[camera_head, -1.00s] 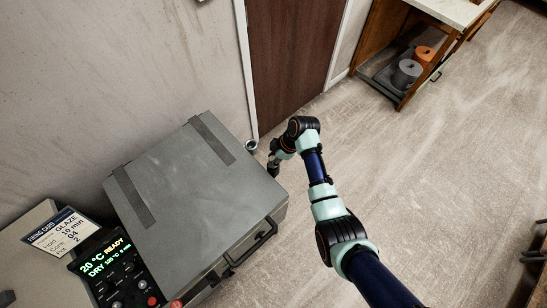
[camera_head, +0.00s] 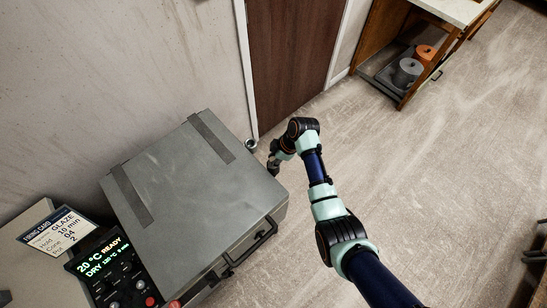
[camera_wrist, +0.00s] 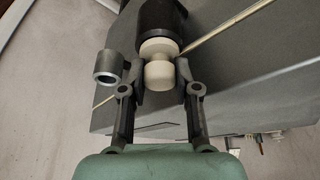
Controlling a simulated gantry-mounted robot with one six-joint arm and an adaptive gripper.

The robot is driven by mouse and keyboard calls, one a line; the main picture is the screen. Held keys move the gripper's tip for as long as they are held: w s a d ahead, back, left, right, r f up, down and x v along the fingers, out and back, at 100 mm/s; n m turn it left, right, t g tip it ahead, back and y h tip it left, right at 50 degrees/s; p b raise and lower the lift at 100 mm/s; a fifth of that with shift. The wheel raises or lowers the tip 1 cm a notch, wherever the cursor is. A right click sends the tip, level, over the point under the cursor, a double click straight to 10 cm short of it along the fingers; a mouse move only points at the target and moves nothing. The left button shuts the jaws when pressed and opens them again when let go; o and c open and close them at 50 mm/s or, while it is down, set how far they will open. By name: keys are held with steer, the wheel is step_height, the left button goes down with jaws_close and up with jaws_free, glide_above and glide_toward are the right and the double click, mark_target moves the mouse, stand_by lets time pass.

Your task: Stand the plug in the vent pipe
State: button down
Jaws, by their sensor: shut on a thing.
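The plug (camera_wrist: 159,72) is a cream, stepped, knob-like piece between my fingertips in the wrist view. My gripper (camera_wrist: 159,76) is shut on it; it also shows small and dark in the head view (camera_head: 273,167), beside the kiln's far right corner. The vent pipe (camera_wrist: 112,56) is a short grey metal tube with an open end, just left of my left finger. In the head view the pipe (camera_head: 250,145) stands beside the kiln near the wall, up and left of my gripper. The plug is apart from the pipe. A dark cylinder (camera_wrist: 164,18) adjoins the plug's far end; I cannot tell whether it belongs to it.
The grey kiln (camera_head: 190,190) with its strapped lid fills the left; its control panel (camera_head: 115,275) is at the lower left. A brown door (camera_head: 292,55) is behind. A wooden shelf unit (camera_head: 408,88) with spools stands at the upper right. The floor (camera_head: 430,180) is clear.

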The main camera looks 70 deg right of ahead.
steer(key=shift+f, duration=0.1)
steer(key=c, duration=0.8)
jaws_free()
steer(key=shift+o, duration=0.2)
step_height(320, 180, up, 8)
steer(key=p, duration=0.7)
steer(key=shift+p, duration=0.3)
